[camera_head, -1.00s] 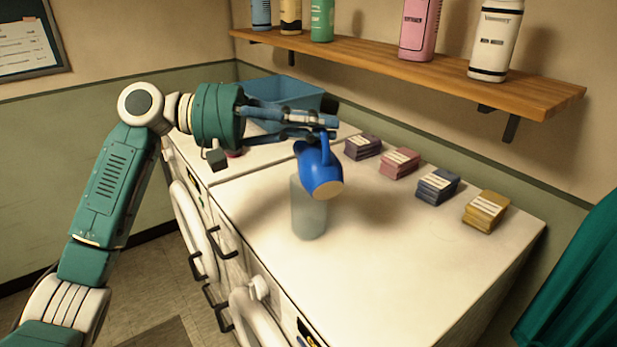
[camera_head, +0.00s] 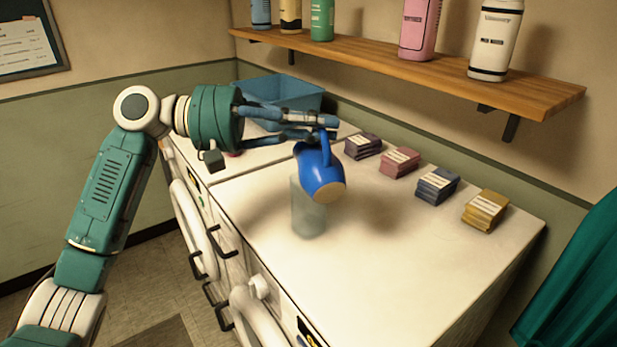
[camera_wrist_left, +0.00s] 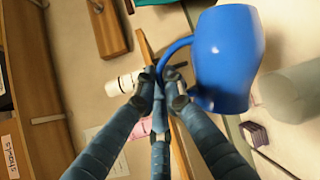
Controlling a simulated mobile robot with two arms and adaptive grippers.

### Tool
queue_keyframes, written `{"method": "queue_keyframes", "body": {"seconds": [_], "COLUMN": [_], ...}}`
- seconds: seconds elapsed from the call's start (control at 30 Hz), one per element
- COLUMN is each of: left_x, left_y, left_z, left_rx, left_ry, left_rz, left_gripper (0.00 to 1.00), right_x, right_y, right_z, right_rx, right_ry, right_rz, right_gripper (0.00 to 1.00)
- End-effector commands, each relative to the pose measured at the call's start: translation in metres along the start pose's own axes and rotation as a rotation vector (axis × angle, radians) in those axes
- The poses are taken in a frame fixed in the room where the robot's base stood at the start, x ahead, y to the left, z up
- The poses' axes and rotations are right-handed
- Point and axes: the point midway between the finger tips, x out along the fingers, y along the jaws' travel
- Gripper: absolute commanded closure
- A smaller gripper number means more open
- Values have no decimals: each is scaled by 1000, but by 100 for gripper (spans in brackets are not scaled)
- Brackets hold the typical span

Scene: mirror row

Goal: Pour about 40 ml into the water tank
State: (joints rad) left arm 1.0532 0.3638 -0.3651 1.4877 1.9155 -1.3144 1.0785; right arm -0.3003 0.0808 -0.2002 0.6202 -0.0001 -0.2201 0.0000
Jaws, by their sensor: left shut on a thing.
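The blue pitcher (camera_head: 318,172) hangs tilted above the white worktop, with its handle up and its tan base facing down and right. My left gripper (camera_head: 329,126) is shut on the pitcher's handle; the left wrist view shows the fingers (camera_wrist_left: 170,85) at the handle beside the pitcher body (camera_wrist_left: 227,55). A pale translucent cylinder, which looks like the water tank (camera_head: 308,217), stands upright on the worktop, partly hidden behind the pitcher. It also shows in the left wrist view (camera_wrist_left: 292,93). No stream of liquid is visible, and I cannot tell the tank's level. My right gripper is not in view.
Purple (camera_head: 363,146), pink (camera_head: 399,162), blue (camera_head: 437,185) and yellow (camera_head: 485,209) labelled stacks line the back of the worktop (camera_head: 400,265). A blue bin (camera_head: 300,88) stands behind my gripper. A wooden shelf (camera_head: 420,72) with bottles runs above. The front worktop is clear.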

Motion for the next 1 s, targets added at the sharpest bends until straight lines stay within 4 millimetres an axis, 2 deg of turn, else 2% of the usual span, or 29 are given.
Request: {"method": "queue_keyframes", "body": {"seconds": [1.0], "left_x": [5], "left_y": [-2], "left_z": [6], "left_rx": [-48], "left_ry": [-9], "left_rz": [21], "left_gripper": [100], "right_x": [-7], "right_y": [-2], "right_z": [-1], "right_rx": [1], "right_ry": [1], "right_rz": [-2], "right_gripper": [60]}}
